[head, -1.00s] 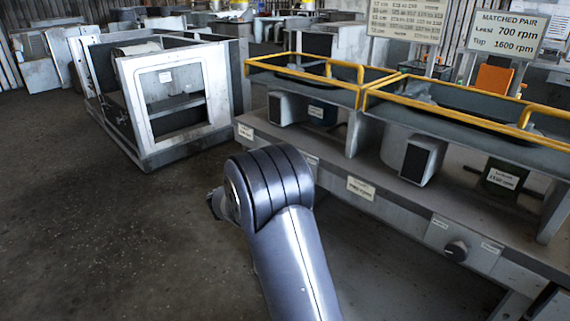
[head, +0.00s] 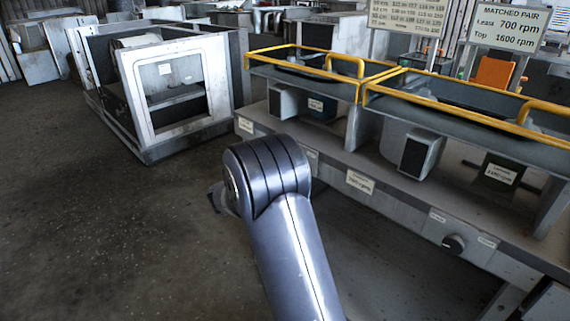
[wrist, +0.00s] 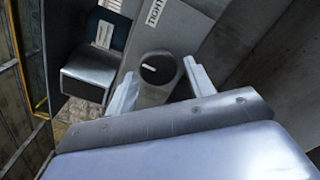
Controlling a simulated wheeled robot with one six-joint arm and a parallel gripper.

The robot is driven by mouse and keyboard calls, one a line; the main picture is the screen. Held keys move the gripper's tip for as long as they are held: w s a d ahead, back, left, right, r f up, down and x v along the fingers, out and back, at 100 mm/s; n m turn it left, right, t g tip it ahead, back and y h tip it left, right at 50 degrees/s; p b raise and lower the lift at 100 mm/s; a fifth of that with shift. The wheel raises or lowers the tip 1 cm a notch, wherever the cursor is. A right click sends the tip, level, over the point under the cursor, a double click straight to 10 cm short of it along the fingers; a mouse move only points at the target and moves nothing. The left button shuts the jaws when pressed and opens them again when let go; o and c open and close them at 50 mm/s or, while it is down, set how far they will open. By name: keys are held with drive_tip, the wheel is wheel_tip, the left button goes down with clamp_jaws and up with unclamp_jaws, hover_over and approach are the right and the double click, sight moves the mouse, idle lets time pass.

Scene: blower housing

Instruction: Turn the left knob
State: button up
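A dark round knob (wrist: 158,68) with a pale pointer mark sits on a grey panel in the wrist view. My gripper (wrist: 159,70) is open, with one pale finger on each side of the knob. I cannot tell whether the fingers touch it. In the head view my arm hides this knob and most of my gripper. Another dark knob (head: 453,243) shows on the right part of the bench front, between two small labels.
The long grey bench (head: 400,205) carries trays with yellow rails (head: 450,102) and several dark-faced blocks. Signs stand behind it. An open-sided white cabinet (head: 137,100) stands on the floor at left. The floor in front is clear.

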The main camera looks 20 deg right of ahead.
drive_tip(key=shift+o, duration=0.9)
drive_tip(key=v, duration=1)
drive_tip(key=shift+a+p, duration=0.4)
drive_tip(key=shift+s+d, duration=0.15)
drive_tip(key=b+x, duration=0.1)
drive_tip(key=x, duration=0.9)
drive_tip(key=shift+d, duration=0.3)
drive_tip(key=shift+a+r, duration=0.1)
